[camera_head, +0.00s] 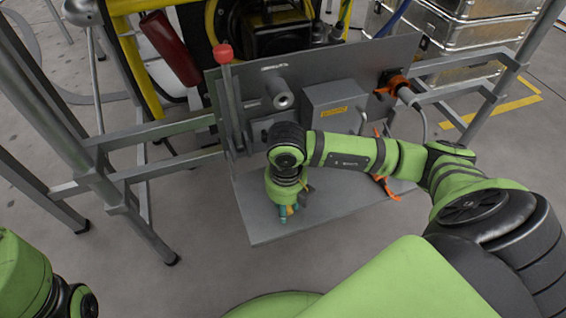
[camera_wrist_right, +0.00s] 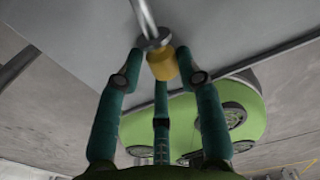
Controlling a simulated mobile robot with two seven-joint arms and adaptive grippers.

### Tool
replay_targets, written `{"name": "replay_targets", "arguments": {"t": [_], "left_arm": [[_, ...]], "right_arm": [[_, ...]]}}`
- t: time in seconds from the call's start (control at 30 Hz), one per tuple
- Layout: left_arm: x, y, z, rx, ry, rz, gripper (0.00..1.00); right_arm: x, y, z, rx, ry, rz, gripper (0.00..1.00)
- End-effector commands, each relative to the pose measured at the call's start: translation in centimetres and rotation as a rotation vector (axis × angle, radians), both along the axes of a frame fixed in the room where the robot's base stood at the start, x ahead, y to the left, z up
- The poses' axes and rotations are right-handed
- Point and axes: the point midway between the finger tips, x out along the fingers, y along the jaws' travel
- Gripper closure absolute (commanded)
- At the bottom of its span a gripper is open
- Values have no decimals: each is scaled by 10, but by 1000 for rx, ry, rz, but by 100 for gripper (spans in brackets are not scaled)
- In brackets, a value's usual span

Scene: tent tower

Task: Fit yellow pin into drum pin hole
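The yellow pin (camera_wrist_right: 163,64) shows in the right wrist view as a short yellow end with a metal collar and a bright metal shaft running up out of the picture. My right gripper (camera_wrist_right: 160,58) has its three teal fingers drawn in around the yellow end and collar, and appears shut on it. In the head view my right gripper (camera_head: 289,211) points down over the grey lower plate, with a bit of yellow between its fingers. A round metal cylinder (camera_head: 282,96) sticks out of the upright panel. I cannot make out the drum pin hole. My left gripper is out of view.
The upright grey panel (camera_head: 345,70) carries a grey box (camera_head: 336,106), a red-knobbed lever (camera_head: 224,55) and orange parts (camera_head: 391,82). The grey lower plate (camera_head: 262,228) juts out below it. Metal frame legs (camera_head: 95,170) stand left and right. Metal cases (camera_head: 458,40) are behind.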

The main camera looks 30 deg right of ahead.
Motion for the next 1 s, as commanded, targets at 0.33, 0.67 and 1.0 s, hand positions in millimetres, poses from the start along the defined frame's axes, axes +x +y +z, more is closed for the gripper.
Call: {"name": "replay_targets", "arguments": {"t": [0.33,0.67,1.0], "left_arm": [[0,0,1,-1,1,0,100],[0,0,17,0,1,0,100],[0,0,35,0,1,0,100]], "right_arm": [[0,0,2,1,-1,0,100],[0,0,20,1,-1,0,100],[0,0,41,1,-2,0,100]]}}
